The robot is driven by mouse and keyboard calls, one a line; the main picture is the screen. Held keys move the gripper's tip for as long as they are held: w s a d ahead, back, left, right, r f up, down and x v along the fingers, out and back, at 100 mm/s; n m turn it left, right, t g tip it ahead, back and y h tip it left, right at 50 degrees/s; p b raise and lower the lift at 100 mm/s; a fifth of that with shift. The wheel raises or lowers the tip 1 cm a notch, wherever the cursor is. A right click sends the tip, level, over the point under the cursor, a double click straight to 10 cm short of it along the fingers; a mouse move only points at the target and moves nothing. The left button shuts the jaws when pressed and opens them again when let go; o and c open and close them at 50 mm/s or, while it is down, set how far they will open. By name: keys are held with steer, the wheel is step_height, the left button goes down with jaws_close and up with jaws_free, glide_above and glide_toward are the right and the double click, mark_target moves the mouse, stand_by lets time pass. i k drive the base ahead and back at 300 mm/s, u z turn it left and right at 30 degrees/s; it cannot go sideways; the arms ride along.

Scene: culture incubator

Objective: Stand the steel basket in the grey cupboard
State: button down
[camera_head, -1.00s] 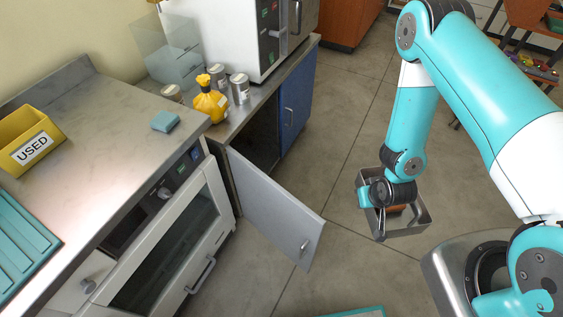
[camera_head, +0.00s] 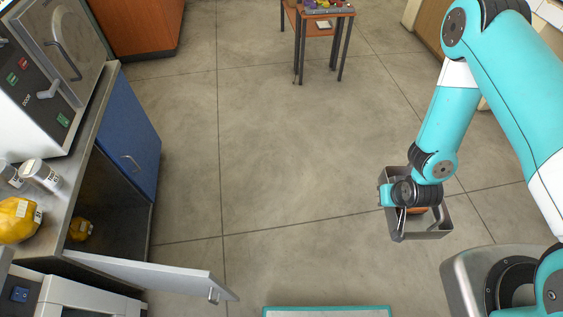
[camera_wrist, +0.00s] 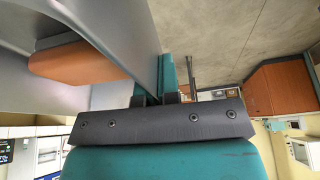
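The steel basket (camera_head: 432,234) hangs from my gripper (camera_head: 402,200) above the floor, at the right of the head view, roughly level. Something orange-brown (camera_head: 417,210) lies in it and also shows in the wrist view (camera_wrist: 75,63). In the wrist view my gripper (camera_wrist: 168,80) is closed on the basket's wall (camera_wrist: 145,40). The grey cupboard's door (camera_head: 165,274) stands open at the lower left. Its dark interior (camera_head: 115,205) is partly visible, with a yellow thing (camera_head: 82,230) inside at the left. The basket is well to the right of the cupboard, apart from it.
A blue door (camera_head: 130,135) adjoins the opening. The counter above holds a white appliance (camera_head: 40,80), pale jars (camera_head: 42,174) and a yellow bag (camera_head: 18,220). A small wooden table (camera_head: 318,35) stands far back. The floor between basket and cupboard is clear.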

mark_target(123, 240)
steer(key=z, duration=0.15)
steer(key=i, duration=3.6)
steer(key=u, duration=4.8)
steer(key=i, duration=1.05)
steer(key=u, duration=0.05)
